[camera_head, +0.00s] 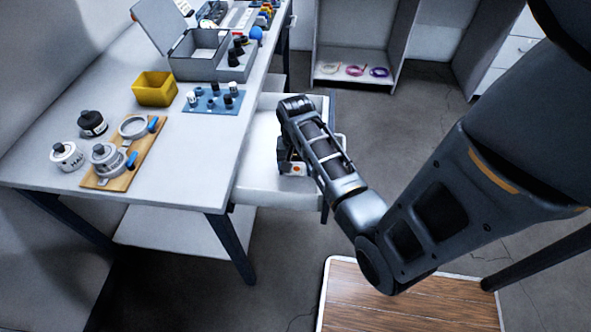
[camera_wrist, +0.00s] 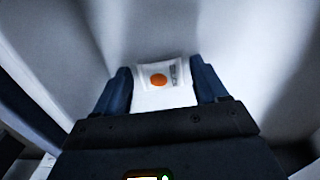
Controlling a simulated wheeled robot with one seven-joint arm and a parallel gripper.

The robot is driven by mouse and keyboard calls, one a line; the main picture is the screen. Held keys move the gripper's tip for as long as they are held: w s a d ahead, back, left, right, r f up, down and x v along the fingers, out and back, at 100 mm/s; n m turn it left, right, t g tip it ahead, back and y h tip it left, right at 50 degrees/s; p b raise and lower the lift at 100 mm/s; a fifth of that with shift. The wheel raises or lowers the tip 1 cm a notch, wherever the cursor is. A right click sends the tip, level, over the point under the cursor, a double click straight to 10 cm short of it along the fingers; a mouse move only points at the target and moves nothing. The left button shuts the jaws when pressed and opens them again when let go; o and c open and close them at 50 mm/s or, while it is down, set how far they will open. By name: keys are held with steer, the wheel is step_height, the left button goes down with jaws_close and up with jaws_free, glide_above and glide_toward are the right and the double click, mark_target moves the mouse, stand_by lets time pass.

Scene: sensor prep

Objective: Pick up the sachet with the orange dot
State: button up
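The sachet with the orange dot (camera_wrist: 174,71) is small and white, with a grey printed mark beside the dot. In the wrist view it lies between the tips of my gripper's two dark blue fingers (camera_wrist: 161,80), which stand wide apart. Its sides come close to both fingers; I cannot tell whether they touch. In the head view my gripper (camera_head: 291,163) points down into an open white drawer (camera_head: 262,188), and the sachet's orange dot also shows there (camera_head: 298,169) by the fingers. My arm hides part of the drawer.
The white table (camera_head: 190,150) left of the drawer bears a yellow bin (camera_head: 155,89), a blue mat (camera_head: 212,108) with small bottles, a wooden board (camera_head: 128,165) with clamps, jars and a grey box (camera_head: 195,55). The drawer's walls surround my gripper. A shelf (camera_head: 352,82) with coiled cables stands behind.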

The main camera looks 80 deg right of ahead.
steer(key=c, duration=1)
steer(key=shift+c, duration=0.2)
